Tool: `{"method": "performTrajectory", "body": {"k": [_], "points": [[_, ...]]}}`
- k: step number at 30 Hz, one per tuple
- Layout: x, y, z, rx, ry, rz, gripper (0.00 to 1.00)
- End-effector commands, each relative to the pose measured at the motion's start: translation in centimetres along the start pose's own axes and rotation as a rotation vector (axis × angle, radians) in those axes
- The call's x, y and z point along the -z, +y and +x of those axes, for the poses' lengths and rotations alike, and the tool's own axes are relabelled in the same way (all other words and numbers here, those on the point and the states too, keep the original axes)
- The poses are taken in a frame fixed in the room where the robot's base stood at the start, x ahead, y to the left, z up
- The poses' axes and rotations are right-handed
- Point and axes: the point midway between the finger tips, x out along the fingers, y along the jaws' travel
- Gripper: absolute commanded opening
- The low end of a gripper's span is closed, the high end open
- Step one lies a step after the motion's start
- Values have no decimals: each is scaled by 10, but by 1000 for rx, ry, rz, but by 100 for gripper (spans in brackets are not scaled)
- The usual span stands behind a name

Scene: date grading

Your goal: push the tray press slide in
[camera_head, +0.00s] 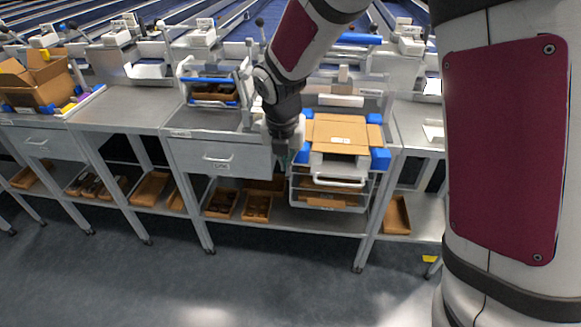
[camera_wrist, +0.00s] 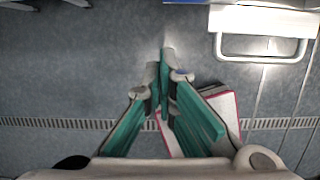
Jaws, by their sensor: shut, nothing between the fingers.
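The tray press slide (camera_head: 338,165) is a white block with a looped front handle, below a flat cardboard carton (camera_head: 340,133) at the right part of the bench. It sticks out toward the front of the bench. In the wrist view its white handle (camera_wrist: 262,57) shows at the upper right. My gripper (camera_head: 283,160) hangs in front of the bench, left of the slide and apart from the handle. In the wrist view my gripper (camera_wrist: 166,58) has its green fingers together, with nothing between them.
A closed grey drawer (camera_head: 218,158) is just left of my gripper. Blue blocks (camera_head: 380,159) flank the carton. A wire rack (camera_head: 325,195) sits below the slide. Cardboard trays (camera_head: 257,207) stand on the lower shelf. The floor (camera_head: 190,275) in front is clear.

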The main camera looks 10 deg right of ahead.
Motion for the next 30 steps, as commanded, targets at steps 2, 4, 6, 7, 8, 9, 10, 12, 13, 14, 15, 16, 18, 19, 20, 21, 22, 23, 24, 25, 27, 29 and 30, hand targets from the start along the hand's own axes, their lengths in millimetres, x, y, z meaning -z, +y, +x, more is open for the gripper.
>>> {"method": "performTrajectory", "body": {"k": [2,4,6,7,8,9,10,12,13,14,15,16,18,19,20,21,22,23,24,25,27,29,30], "points": [[-2,0,-19,-3,-5,2,0],[-1,0,-31,-3,-4,2,0],[-1,-1,-42,-2,-4,3,0],[-1,-1,-46,-2,-3,2,0],[-1,0,-50,-2,-3,2,0],[-1,0,-55,-2,-3,2,0],[-1,0,-58,-2,-3,2,0],[-1,0,-62,-1,-3,2,0],[-1,-1,-63,-1,-3,2,0],[0,-1,-64,-1,-4,3,0],[0,-2,-64,0,-6,3,0],[1,-3,-65,2,-10,5,0],[4,-6,-64,4,-24,8,0],[6,-7,-64,5,-32,9,0],[7,-8,-63,6,-41,9,0],[9,-8,-63,6,-55,10,0],[11,-9,-64,5,-65,10,0],[12,-10,-64,5,-76,9,0],[14,-10,-64,6,-88,8,0],[15,-10,-64,5,-98,7,0],[17,-10,-65,3,-117,6,0],[18,-10,-66,2,-128,3,0],[19,-9,-65,1,-132,3,0]]}}
